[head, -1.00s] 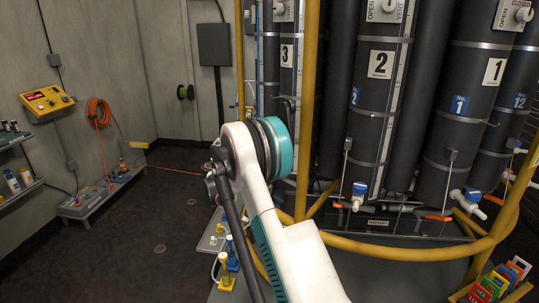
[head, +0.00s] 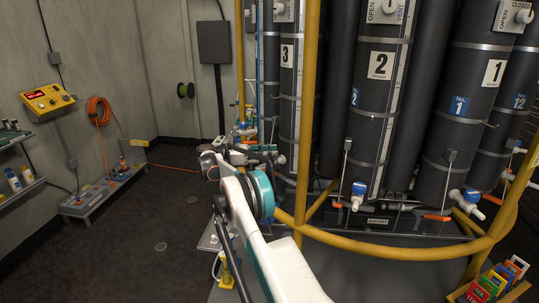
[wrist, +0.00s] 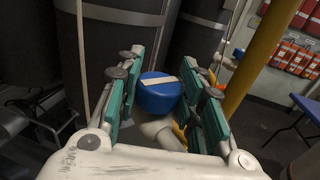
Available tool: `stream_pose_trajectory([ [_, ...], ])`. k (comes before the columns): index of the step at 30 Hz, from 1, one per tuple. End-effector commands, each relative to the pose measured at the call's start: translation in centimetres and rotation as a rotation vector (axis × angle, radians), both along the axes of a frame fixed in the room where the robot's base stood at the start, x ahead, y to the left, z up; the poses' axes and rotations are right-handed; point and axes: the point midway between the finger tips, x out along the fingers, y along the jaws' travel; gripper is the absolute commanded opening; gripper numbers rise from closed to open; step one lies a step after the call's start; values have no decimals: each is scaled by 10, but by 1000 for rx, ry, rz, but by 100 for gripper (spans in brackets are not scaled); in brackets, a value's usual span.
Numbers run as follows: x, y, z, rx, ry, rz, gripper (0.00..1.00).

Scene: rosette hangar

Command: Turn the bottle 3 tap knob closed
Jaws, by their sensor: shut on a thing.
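Bottle 3 (head: 287,80) is a tall dark cylinder with a white "3" label, left of bottle 2 in the head view. My gripper (head: 263,152) reaches to its lower part, where the tap knob is hard to make out. In the wrist view, the round blue tap knob (wrist: 158,98), with a cream bar across its top, sits between the teal pads of my gripper (wrist: 167,80). My gripper is shut on the knob. A pale tap body (wrist: 165,134) shows below the knob, partly hidden by the fingers.
Bottle 2 (head: 380,100) and bottle 1 (head: 475,115) stand to the right, with blue-knobbed taps (head: 358,190) low down. A yellow rail (head: 400,251) curves in front, and a yellow post (head: 307,110) rises beside bottle 3. The floor at left is mostly clear.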

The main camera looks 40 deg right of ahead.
Motion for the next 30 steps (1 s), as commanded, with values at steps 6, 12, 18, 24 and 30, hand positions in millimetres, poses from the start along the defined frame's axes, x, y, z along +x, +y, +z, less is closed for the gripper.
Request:
stream_pose_trajectory([
  [6, 0, 0, -1, 1, 0, -22, 11],
  [12, 0, 0, -1, 1, 0, -24, 11],
  [18, 0, 0, -1, 1, 0, -24, 39],
  [24, 0, 0, -1, 1, -1, -23, 56],
  [30, 0, 0, 0, 0, 0, -23, 56],
])
